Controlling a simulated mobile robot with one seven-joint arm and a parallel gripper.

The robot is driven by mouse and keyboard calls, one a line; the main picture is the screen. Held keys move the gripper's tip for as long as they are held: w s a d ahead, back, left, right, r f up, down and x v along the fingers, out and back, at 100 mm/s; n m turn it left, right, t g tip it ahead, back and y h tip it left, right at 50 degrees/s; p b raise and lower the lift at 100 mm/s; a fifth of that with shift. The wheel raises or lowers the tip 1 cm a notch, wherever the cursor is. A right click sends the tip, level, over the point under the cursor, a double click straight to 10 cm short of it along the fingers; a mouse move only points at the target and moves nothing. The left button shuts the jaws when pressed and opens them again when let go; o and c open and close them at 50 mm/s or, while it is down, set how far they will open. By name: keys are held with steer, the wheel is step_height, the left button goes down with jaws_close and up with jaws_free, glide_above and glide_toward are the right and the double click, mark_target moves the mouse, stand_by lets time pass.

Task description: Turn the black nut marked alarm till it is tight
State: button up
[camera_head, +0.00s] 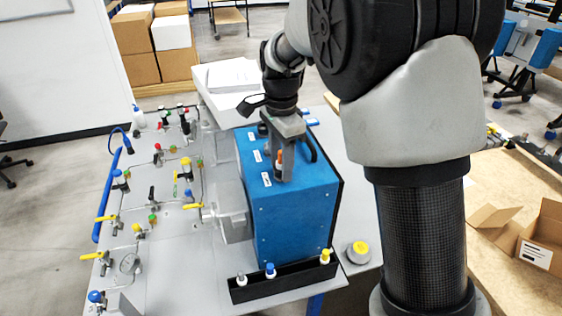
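The blue analyser box (295,215) stands on the grey bench, with several white labels on its top. The labels are too small to read, so I cannot tell which one says alarm. My gripper (283,172) points down at the top of the box, among the labels. Its fingers hide what lies between and behind them. A small orange-red and white part (279,158) shows at the fingers. A dark round fitting (262,130) sits near the far left edge of the top. I cannot make out whether the black nut is in the fingers, nor whether they are shut.
A black tray (290,281) with several bottles lies before the box. A yellow-capped round item (358,250) stands right of it. A grey panel (172,225) with valves, tubing and a gauge spreads left. Clear housings touch the box's left side. Open cardboard boxes (545,225) lie far right.

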steer(key=n, duration=0.7)
steer(key=shift+n, duration=0.4)
steer(key=n, duration=0.3)
steer(key=shift+n+p, duration=0.3)
steer(key=n, duration=0.4)
